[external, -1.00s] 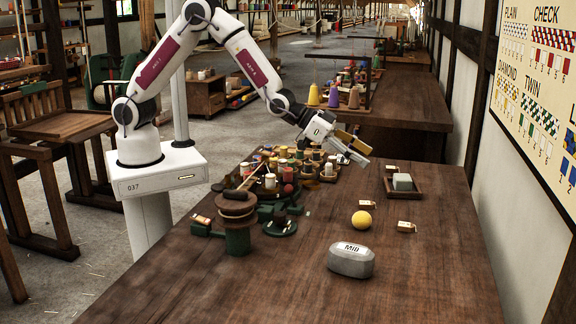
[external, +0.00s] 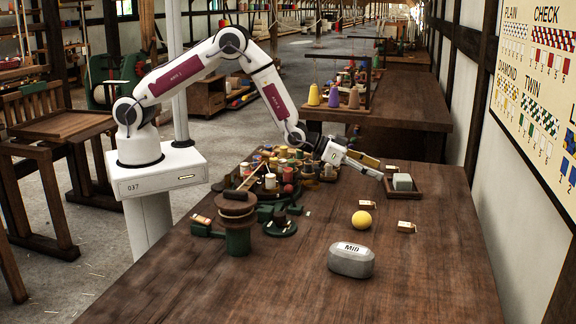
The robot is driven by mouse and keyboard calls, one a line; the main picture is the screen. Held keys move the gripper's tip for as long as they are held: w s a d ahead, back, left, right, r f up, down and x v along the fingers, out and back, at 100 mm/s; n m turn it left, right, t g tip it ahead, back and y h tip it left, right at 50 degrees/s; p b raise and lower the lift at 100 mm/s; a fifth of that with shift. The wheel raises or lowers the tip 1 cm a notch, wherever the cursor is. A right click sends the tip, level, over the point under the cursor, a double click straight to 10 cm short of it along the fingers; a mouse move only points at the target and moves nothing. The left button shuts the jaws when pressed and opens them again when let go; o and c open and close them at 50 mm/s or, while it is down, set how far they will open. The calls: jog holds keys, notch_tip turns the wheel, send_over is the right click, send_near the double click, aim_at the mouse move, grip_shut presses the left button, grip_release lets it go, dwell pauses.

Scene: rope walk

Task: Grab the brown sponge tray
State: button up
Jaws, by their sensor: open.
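The brown sponge tray (external: 415,192) lies on the dark wooden table at the right, with a pale grey-green sponge block (external: 402,182) in it. My gripper (external: 380,170) is open, reaching toward the tray from the left and low over the table. Its fingertips are close to the tray's left side. Whether they touch the tray cannot be told from this view.
A yellow ball (external: 361,220), small tagged blocks (external: 406,227) and a grey tin (external: 351,261) stand nearer the camera. Many spools (external: 270,181) crowd the table to the left. A green stand with a round wooden top (external: 237,225) is at the front left. The right front of the table is clear.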

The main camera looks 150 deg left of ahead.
aim_at(398, 177)
jog(key=shift+w+a, duration=0.1)
jog(key=shift+x, duration=1.15)
jog(key=shift+r+x, duration=0.2)
jog(key=shift+x, duration=2.4)
jog(key=shift+w, duration=0.1)
jog(key=shift+c, duration=0.4)
jog(key=shift+a+r, duration=0.1)
jog(key=c, duration=1.4)
jog(key=shift+r, duration=0.15)
